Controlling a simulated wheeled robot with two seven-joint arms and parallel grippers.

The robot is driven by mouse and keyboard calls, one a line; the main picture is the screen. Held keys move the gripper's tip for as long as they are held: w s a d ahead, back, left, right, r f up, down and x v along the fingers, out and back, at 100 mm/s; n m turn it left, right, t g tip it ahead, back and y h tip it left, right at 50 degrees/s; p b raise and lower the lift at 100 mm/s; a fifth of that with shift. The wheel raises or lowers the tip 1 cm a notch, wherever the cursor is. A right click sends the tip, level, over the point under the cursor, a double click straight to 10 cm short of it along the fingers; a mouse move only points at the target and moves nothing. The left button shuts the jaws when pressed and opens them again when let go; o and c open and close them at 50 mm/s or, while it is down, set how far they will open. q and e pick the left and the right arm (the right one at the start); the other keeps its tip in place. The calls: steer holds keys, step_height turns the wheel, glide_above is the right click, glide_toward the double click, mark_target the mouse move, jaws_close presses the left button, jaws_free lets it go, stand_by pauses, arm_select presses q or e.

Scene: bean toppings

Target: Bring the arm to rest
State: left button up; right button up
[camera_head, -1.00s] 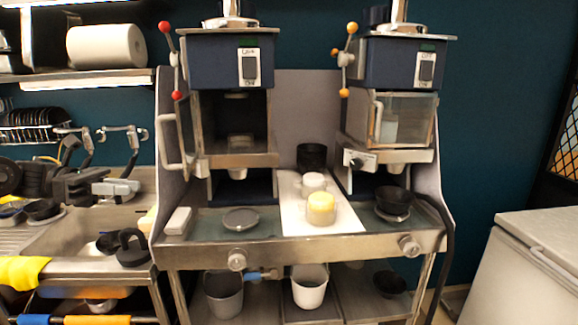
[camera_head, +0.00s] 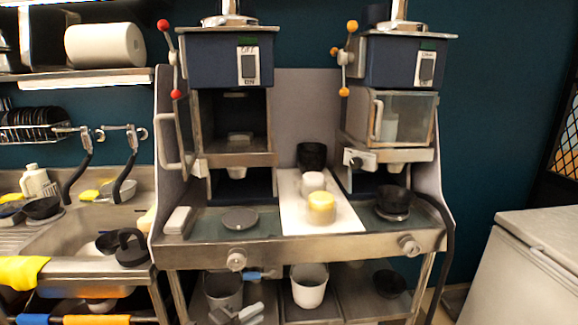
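My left gripper (camera_head: 237,314) shows only in part at the bottom edge, low in front of the machine stand's lower shelf. Its grey parts are small and cut off by the frame, so its opening is unclear. I see nothing held in it. My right gripper is out of the picture. Two dark blue machines (camera_head: 212,57) (camera_head: 391,62) stand side by side, each with a switch and a lever with coloured balls. The left machine's door is open; the right one's glass door is shut.
On the white board (camera_head: 340,217) between the machines stand a yellow-topped jar (camera_head: 321,207), a pale jar (camera_head: 312,182) and a black cup (camera_head: 311,156). A black bowl (camera_head: 393,196) sits at right. Pots (camera_head: 309,287) stand below. A sink (camera_head: 75,237) is left, a white chest (camera_head: 530,265) right.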

arm_select(q)
steer(key=s+a+f+n+g+y, duration=0.35)
steer(key=s+a+f+n, duration=0.2)
steer(key=s+n, duration=0.35)
steer(key=s+a+f+n+g+y, duration=0.2)
steer(key=s+a+f+n+y, duration=0.35)
steer(key=s, duration=0.65)
steer(key=s+a+f+n+g+y, duration=0.25)
steer(key=s+a+f+n, duration=0.3)
steer(key=s+n, duration=0.4)
step_height(320, 180, down, 26)
steer(key=s+g, duration=0.1)
steer(key=s, duration=0.1)
steer(key=s+a+f+m+g, duration=0.1)
steer(key=s+a+f, duration=0.1)
steer(key=s+f, duration=1.3)
steer(key=shift+s+a+f+g, duration=0.3)
steer(key=shift+s+f, duration=0.1)
steer(key=shift+s, duration=0.2)
